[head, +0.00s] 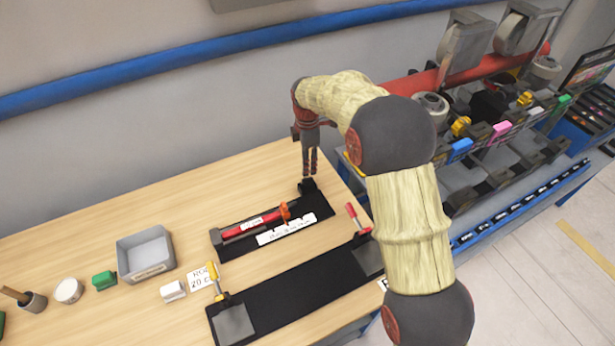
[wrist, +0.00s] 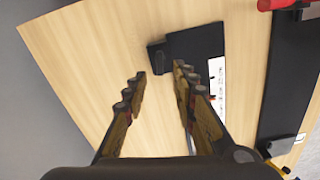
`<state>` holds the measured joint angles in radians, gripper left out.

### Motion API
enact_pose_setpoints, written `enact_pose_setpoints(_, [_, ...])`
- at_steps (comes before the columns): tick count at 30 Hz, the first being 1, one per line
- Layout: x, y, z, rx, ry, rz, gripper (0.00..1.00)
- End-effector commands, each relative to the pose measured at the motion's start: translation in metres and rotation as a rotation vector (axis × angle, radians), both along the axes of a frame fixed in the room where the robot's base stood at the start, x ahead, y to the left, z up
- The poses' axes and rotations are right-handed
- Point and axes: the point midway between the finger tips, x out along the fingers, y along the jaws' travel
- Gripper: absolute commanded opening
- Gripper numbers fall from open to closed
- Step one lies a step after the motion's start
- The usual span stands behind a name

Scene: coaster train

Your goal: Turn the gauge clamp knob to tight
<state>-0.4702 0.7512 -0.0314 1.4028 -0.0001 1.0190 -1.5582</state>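A black gauge base (head: 226,252) lies on the table with a red bar (head: 240,228), an orange upright piece (head: 284,212) and a white label strip (head: 286,230). A small black block (head: 307,186), seemingly the clamp knob, stands at the base's far right end; it also shows in the wrist view (wrist: 156,55). I cannot read its turned position. My gripper (head: 311,170) points down just above and behind that block. In the wrist view my gripper (wrist: 160,82) has its fingers apart with only table between them; the block lies just beyond the fingertips, not gripped.
A long black fixture (head: 290,285) lies in front, with a red-handled clamp (head: 352,215) and a yellow-handled clamp (head: 213,277). A blue rail (head: 200,53) runs along the wall.

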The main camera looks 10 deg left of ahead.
Motion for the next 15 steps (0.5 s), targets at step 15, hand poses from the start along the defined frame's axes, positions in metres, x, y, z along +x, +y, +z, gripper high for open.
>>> enact_pose_setpoints(15, [0.000, 0.000, -0.065, 0.000, 0.001, -0.003, 0.27])
